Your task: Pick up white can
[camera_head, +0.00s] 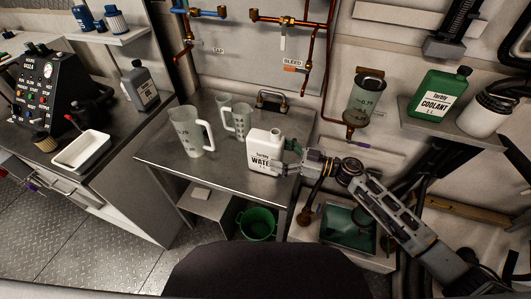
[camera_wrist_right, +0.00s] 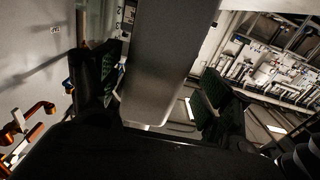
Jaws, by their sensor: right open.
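The white can (camera_head: 264,152), labelled as water, stands upright on the metal table near its right end. My right gripper (camera_head: 290,155) comes in from the right and is at the can's right side. In the right wrist view, the can's pale body (camera_wrist_right: 165,60) fills the middle, between the two open green-padded fingers (camera_wrist_right: 158,88). A gap shows beside the right finger; contact on the left side is hard to tell. My left gripper does not show.
Clear measuring jugs (camera_head: 191,131) stand left of the can on the table (camera_head: 215,168). A glass cylinder (camera_head: 366,96) and copper pipes (camera_head: 328,50) are on the wall behind. A green coolant can (camera_head: 436,95) sits on a shelf at right. The table's front strip is clear.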

